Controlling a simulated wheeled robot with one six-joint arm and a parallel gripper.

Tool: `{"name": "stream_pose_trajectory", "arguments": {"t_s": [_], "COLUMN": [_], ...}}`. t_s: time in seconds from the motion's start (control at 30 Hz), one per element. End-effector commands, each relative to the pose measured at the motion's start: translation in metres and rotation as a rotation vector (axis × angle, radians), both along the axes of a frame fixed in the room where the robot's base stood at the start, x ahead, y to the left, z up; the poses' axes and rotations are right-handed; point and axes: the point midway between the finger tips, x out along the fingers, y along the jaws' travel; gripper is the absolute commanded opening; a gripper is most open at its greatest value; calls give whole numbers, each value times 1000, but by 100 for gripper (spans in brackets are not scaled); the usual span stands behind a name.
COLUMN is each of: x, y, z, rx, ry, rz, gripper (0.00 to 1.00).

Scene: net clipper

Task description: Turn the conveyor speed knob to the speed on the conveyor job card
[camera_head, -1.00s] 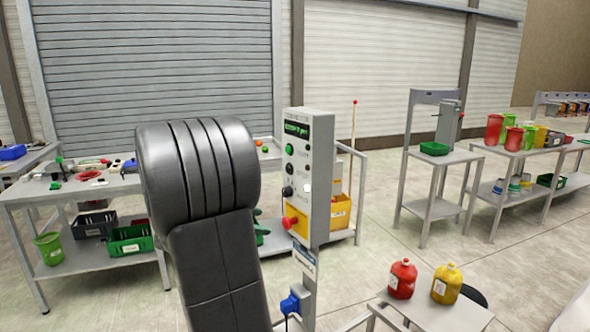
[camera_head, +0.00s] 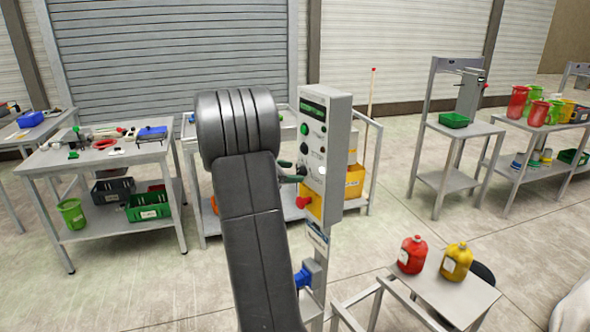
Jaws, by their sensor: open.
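The grey control box (camera_head: 338,150) stands on a post right of my arm. Its face has a green-lit display (camera_head: 314,106), a green button (camera_head: 304,129), a dark knob (camera_head: 302,169) and a red mushroom button (camera_head: 303,201). Which control is the speed knob I cannot read. My gripper (camera_head: 291,172) shows only in part, as dark fingers beside the dark knob, open; most of it is behind my arm. I cannot tell whether the fingers touch the knob. A white and blue card (camera_head: 317,237) hangs below the box; its text is too small to read.
A blue plug-like part (camera_head: 303,276) is on the post. Red (camera_head: 412,254) and yellow (camera_head: 457,262) jugs stand on a small table at front right. A cart with a yellow bin (camera_head: 354,182) is behind the box. Open floor lies right of it.

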Motion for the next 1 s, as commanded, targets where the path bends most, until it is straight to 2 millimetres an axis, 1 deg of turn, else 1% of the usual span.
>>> {"name": "stream_pose_trajectory", "arguments": {"t_s": [0.03, 0.2, 0.5, 0.57, 0.6, 0.67, 0.73, 0.77, 1.0], "x": [4, 11, 12, 12, 12, 12, 12, 12, 12], "y": [-6, -15, -16, -16, -16, -16, -16, -16, -16], "z": [-1, -7, -8, -8, -8, -8, -8, -8, -10], "rx": [1, 0, 1, 1, 1, 1, 1, 1, 9], "ry": [0, 0, 0, 0, -1, 0, 0, 0, -13], "rz": [-2, -1, 1, 1, 1, 1, 1, 1, 0], "gripper": [51, 51, 51, 41, 33, 22, 8, 6, 6]}}
